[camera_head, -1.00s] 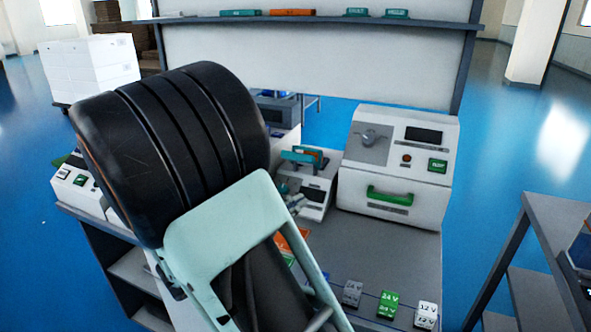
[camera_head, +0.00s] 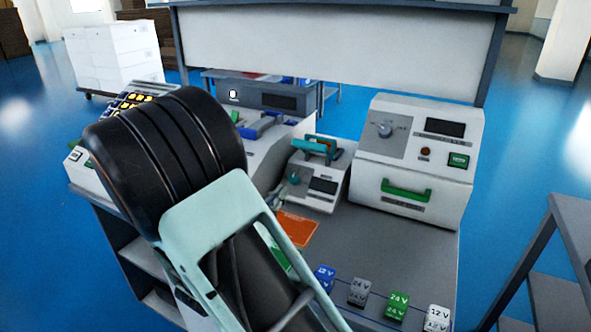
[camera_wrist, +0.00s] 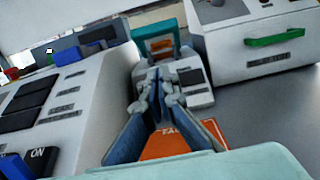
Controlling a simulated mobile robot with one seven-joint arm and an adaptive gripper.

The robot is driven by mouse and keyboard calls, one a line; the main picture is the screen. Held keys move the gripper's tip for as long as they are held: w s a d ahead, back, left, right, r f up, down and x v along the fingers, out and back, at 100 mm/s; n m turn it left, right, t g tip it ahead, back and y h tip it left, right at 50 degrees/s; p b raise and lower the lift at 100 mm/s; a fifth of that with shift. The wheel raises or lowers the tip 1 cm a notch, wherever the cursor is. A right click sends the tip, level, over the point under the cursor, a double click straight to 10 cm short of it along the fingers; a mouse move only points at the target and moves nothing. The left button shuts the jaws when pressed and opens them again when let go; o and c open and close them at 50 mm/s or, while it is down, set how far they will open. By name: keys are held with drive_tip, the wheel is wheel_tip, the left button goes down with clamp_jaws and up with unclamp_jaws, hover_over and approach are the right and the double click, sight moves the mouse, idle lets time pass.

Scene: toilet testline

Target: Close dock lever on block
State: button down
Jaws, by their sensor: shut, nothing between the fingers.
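A small white dock unit (camera_head: 318,182) stands mid-bench with a teal lever (camera_head: 311,141) raised at its top. An orange block (camera_head: 325,147) shows at the lever; its exact seating is unclear. In the wrist view the teal lever (camera_wrist: 143,31) and orange block (camera_wrist: 159,44) are at top centre, beyond the fingers. My gripper (camera_wrist: 160,75) is shut and empty, in front of the dock unit and apart from the lever as far as I can tell. In the head view my arm mostly hides the gripper.
A larger white unit with a green handle (camera_head: 406,190) stands right of the dock. A white machine with a blue handle (camera_head: 262,126) stands left. An orange card (camera_head: 298,228) lies on the bench. Several voltage blocks (camera_head: 398,304) line the front edge. Bench right of the card is clear.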

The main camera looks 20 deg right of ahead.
drive_tip(key=b, duration=0.1)
approach(308, 149)
drive_tip(key=w+d+f, duration=0.3)
drive_tip(key=f, duration=0.1)
drive_tip(key=shift+w+d+r, duration=0.3)
drive_tip(key=shift+w+r, duration=0.05)
drive_tip(key=shift+r, duration=0.2)
drive_tip(key=shift+w+d+r, duration=0.3)
drive_tip(key=shift+w+r, duration=0.05)
drive_tip(key=shift+r, duration=0.25)
drive_tip(key=shift+w+d+r, duration=0.25)
drive_tip(key=shift+w+r, duration=0.1)
drive_tip(key=shift+r, duration=0.2)
drive_tip(key=shift+r, duration=0.1)
drive_tip(key=shift+d+r+p, duration=0.1)
drive_tip(key=shift+r+p, duration=0.15)
drive_tip(key=shift+p, duration=0.65)
drive_tip(key=shift+w+r+g+y+p, duration=0.1)
drive_tip(key=shift+r+g+y+p, duration=0.15)
drive_tip(key=shift+p, duration=0.25)
